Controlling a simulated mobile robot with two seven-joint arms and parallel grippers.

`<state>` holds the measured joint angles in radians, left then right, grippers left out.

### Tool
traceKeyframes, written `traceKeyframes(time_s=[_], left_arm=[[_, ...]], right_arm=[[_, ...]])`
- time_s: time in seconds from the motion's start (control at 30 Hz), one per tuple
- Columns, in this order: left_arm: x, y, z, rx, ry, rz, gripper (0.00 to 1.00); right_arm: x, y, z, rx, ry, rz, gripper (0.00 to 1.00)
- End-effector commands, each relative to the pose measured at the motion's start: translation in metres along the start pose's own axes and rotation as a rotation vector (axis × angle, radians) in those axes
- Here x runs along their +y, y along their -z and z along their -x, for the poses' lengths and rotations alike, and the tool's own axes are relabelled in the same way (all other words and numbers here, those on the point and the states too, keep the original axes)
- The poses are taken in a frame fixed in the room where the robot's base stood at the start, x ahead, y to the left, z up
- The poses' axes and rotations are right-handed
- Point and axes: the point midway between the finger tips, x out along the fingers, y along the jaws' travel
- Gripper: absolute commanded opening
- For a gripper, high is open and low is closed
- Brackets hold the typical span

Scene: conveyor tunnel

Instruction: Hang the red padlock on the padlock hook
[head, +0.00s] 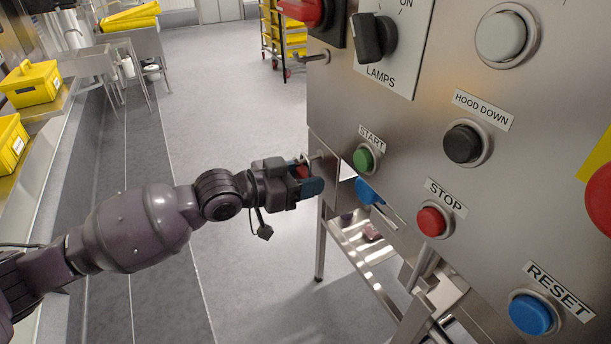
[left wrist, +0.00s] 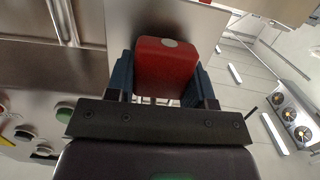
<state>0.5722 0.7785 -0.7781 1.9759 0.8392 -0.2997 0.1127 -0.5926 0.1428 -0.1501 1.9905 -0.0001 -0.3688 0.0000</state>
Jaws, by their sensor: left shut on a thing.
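The red padlock (head: 302,172) is held between the blue fingers of my left gripper (head: 308,180), beside the left edge of the steel control panel. In the left wrist view the red padlock body (left wrist: 167,68) fills the space between the two fingers, with a pale round spot on its face. Its shackle is hidden. A short metal peg (head: 317,57) sticks out of the panel's left edge below the red switch; I cannot tell for certain that it is the padlock hook. My right gripper is not in view.
The steel panel (head: 400,130) carries a black lamps knob (head: 373,38), a green start button (head: 364,159) and several other buttons. A steel shelf (head: 355,240) lies below it. Yellow boxes (head: 30,84) stand at the left. The grey floor between is clear.

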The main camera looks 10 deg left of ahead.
Motion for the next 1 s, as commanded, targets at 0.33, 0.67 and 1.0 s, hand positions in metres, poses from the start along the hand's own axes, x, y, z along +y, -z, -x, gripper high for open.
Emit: traceKeyframes(time_s=[0.33,0.67,1.0], left_arm=[[0.0,0.0,0.0,-0.001,0.0,0.0,0.78],[-0.001,-0.001,0.006,-0.003,0.002,0.0,0.78],[-0.001,-0.002,0.053,-0.005,0.002,-0.001,0.78]], right_arm=[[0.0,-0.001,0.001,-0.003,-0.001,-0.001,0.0],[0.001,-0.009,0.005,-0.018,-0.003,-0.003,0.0],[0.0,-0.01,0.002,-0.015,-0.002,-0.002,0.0]])
